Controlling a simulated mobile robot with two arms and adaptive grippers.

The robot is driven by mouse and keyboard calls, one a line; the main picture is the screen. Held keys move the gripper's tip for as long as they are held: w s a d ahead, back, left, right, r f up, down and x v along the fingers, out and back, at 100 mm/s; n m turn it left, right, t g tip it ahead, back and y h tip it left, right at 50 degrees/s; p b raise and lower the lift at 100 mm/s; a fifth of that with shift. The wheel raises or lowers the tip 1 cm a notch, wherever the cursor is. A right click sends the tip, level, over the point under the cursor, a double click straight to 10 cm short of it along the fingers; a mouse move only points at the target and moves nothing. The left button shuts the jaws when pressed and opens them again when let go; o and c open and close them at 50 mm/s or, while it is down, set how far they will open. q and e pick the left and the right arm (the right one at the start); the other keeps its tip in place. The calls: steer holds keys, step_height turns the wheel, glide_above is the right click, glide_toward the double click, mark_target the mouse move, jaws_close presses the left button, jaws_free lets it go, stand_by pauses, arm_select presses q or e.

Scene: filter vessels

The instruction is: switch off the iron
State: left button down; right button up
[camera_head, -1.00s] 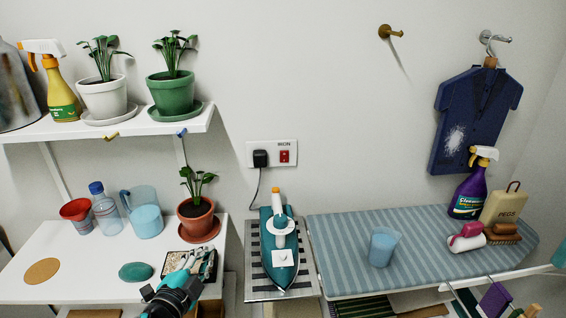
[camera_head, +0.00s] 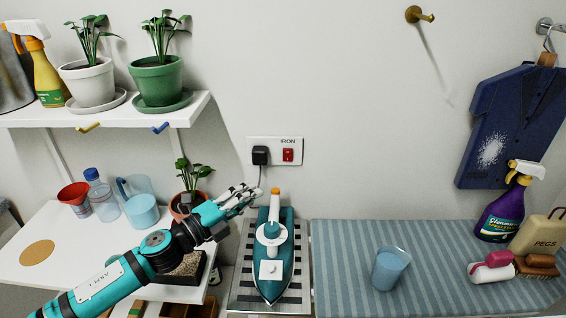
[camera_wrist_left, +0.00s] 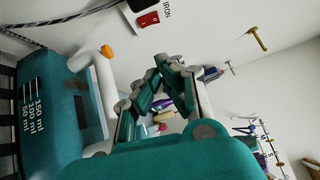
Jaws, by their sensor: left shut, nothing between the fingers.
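The teal iron (camera_head: 271,262) rests on a striped metal stand (camera_head: 239,284) in the middle of the head view; it also shows at the left of the left wrist view (camera_wrist_left: 48,120). On the wall above it is the socket plate labelled IRON, with a red switch (camera_head: 288,155) and a black plug (camera_head: 260,156). The switch also shows at the top of the left wrist view (camera_wrist_left: 149,19). My left gripper (camera_head: 246,195) is shut and empty, below and left of the switch, apart from it, and just left of the iron's orange-tipped top. My right gripper is not in view.
The ironing board (camera_head: 345,255) with a blue cup (camera_head: 389,268) is to the right. A potted plant (camera_head: 190,178) stands close behind my left arm on the white table (camera_head: 75,268). The upper shelf (camera_head: 45,117) holds pots and a spray bottle. The wall around the switch is clear.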

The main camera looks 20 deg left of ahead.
mark_target(288, 155)
arm_select(q)
steer(key=p+x, duration=0.1)
steer(key=x, duration=0.1)
steer(key=p+x, duration=0.1)
steer(key=x, duration=0.2)
steer(key=p+x, duration=0.1)
steer(key=x, duration=0.2)
steer(key=shift+a+r, duration=0.15)
steer(key=shift+r, duration=0.1)
steer(key=w+p, duration=0.1)
steer(key=w, duration=0.5)
steer(key=shift+p, duration=0.3)
steer(key=shift+w+r, duration=0.25)
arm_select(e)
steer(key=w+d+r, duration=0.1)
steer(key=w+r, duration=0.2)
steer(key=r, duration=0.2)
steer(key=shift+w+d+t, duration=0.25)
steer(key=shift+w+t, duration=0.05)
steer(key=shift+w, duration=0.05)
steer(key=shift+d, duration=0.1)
